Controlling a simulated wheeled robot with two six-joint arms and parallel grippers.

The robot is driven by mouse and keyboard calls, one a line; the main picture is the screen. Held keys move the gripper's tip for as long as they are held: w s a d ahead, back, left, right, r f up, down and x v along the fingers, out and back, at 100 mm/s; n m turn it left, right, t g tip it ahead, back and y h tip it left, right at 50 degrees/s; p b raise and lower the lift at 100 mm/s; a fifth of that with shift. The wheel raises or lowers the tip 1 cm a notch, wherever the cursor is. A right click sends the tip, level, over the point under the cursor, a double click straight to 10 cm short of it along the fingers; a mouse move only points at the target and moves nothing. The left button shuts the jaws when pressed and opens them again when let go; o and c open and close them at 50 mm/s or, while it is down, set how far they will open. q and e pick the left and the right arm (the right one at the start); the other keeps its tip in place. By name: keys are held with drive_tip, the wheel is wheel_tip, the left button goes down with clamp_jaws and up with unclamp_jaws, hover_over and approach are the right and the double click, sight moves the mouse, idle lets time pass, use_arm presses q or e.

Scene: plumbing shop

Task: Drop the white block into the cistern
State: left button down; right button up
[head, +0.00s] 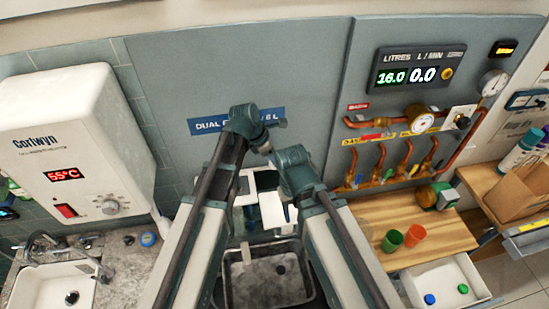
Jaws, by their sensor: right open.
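My right arm reaches in to the middle, and its gripper (280,212) points down with pale jaws, open. Behind and beside it, partly covered by both arms, are pale box-like parts (266,181) below the blue "DUAL" sign; they may be the cistern, but its opening is not clear. I cannot make out the white block apart from the pale parts around the right gripper. My left arm ends just below the sign, left of the right wrist; its jaws do not show.
A grey basin (268,280) lies below the grippers. A white water heater (78,145) and small sink (50,285) are at left. At right, a wooden bench (410,212) holds a green cup (392,240) and an orange cup (415,235), above a white drawer (443,282) with bottle caps. Copper pipes (395,125) line the wall.

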sight(274, 169)
use_arm(q)
drive_tip(key=shift+f+b, duration=2.4)
drive_tip(key=shift+f, duration=0.2)
drive_tip(key=shift+c, duration=0.9)
unclamp_jaws()
drive_tip(key=w+p+v, duration=0.1)
drive_tip(key=p+v, duration=0.4)
drive_tip(key=v, duration=0.1)
drive_tip(key=s+a, duration=0.5)
drive_tip(key=a, duration=0.6)
drive_tip(key=shift+f, duration=0.4)
drive_tip(key=shift+s, duration=0.1)
